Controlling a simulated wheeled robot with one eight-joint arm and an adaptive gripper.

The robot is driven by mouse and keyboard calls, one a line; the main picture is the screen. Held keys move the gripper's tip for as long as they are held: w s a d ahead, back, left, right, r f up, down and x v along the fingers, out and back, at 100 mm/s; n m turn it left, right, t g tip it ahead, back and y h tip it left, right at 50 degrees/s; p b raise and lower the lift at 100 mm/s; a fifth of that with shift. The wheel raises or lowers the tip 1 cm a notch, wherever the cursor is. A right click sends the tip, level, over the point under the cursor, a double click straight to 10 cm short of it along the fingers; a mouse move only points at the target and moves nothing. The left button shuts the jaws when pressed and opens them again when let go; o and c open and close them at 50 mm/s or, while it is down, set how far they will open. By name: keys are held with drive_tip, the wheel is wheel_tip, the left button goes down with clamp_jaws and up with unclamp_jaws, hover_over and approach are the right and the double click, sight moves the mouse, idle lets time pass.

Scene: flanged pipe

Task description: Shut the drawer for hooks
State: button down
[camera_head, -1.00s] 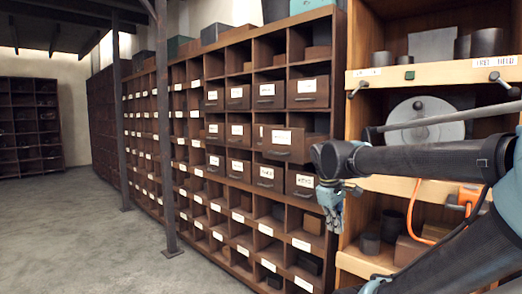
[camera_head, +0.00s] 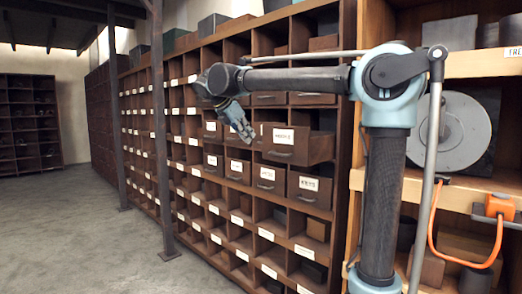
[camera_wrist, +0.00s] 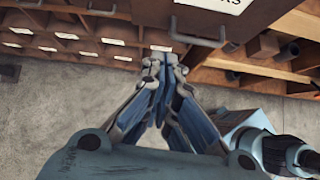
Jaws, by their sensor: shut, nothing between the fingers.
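A brown wooden drawer with a white label (camera_head: 300,148) sticks out of the pigeonhole shelf in the head view. Its label is small and hard to read there. In the wrist view a drawer front (camera_wrist: 245,14) at the top shows a label ending in "KS" and a metal bar handle along its lower edge. My gripper (camera_head: 248,137) is shut and empty, pointing down in front of the shelf, just left of the pulled-out drawer in the picture. In the wrist view my gripper's fingertips (camera_wrist: 160,62) meet below and left of that handle, with nothing between them.
The shelf (camera_head: 344,75) holds several other labelled drawers, mostly flush, and open compartments. On the right a wooden rack (camera_head: 485,64) bears a round grey disc (camera_head: 452,134) and an orange tool (camera_head: 499,206). A dark post (camera_head: 161,130) stands left. The floor (camera_head: 95,235) is clear.

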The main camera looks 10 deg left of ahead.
drive_tip(key=shift+n, duration=0.5)
drive_tip(key=shift+w+d+f, duration=0.75)
drive_tip(key=shift+w+f, duration=0.25)
drive_tip(key=shift+w, duration=0.5)
drive_tip(key=shift+w+d+f, duration=0.8)
drive_tip(key=shift+w+f, duration=0.25)
drive_tip(key=shift+w, duration=0.45)
drive_tip(key=shift+w+d+f, duration=0.75)
drive_tip(key=shift+w+f, duration=0.25)
drive_tip(key=shift+w, duration=0.5)
drive_tip(key=shift+w, duration=0.1)
